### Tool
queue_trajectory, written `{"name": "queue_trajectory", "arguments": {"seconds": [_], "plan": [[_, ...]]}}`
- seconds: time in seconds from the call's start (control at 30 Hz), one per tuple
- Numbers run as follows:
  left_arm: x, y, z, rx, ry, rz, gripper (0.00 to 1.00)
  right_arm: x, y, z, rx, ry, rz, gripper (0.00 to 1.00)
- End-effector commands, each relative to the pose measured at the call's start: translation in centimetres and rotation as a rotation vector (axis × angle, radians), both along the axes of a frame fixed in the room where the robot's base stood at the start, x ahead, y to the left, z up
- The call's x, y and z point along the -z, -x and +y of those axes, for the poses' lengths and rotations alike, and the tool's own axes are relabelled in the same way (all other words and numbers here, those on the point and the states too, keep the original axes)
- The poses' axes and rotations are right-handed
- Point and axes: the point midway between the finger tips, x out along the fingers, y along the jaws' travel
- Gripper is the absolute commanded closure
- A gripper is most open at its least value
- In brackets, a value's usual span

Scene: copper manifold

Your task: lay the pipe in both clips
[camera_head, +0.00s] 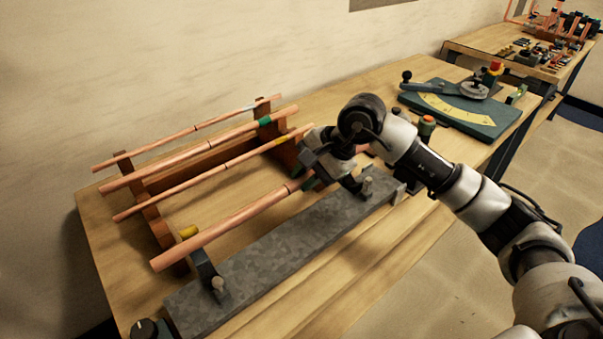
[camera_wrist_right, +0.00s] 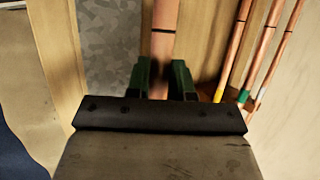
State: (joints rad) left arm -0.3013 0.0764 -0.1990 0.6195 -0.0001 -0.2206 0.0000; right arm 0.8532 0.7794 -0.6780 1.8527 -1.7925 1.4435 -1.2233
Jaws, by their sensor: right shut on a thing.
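A thick copper pipe (camera_head: 222,232) runs slantwise between the rack and the grey plate, its near-left end free. My right gripper (camera_head: 312,182) is shut on its far part; in the right wrist view the green fingers (camera_wrist_right: 162,80) sit on both sides of the pipe (camera_wrist_right: 164,40). One clip (camera_head: 206,268), dark with a pale knob, is at the plate's near end, beside and below the pipe. The other clip (camera_head: 367,186) is at the far end, partly hidden by my gripper. I cannot tell whether the pipe touches either clip. My left gripper is not in view.
A wooden rack (camera_head: 150,216) holds several thinner copper pipes (camera_head: 205,165) with coloured bands, left of the held pipe. The grey plate (camera_head: 275,247) lies along the bench's front. A green board with a yellow scale (camera_head: 455,108) stands at the bench's far right.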

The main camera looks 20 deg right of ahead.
Motion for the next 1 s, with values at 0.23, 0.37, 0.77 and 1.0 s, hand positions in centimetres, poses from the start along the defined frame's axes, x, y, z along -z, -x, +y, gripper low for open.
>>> {"name": "queue_trajectory", "arguments": {"seconds": [0.23, 0.37, 0.77, 1.0], "plan": [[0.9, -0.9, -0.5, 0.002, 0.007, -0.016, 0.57, 2.3, 0.0, 0.1, -0.001, -0.003, 0.001, 1.0], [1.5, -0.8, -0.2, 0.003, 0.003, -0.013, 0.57, 3.8, 0.0, 0.1, 0.0, -0.002, 0.001, 1.0], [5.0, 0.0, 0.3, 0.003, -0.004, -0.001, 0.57, 8.4, 0.0, 0.1, -0.001, -0.001, -0.001, 1.0], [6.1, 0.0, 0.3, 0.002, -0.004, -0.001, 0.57, 9.1, 0.0, 0.1, -0.001, -0.002, -0.002, 1.0]]}}
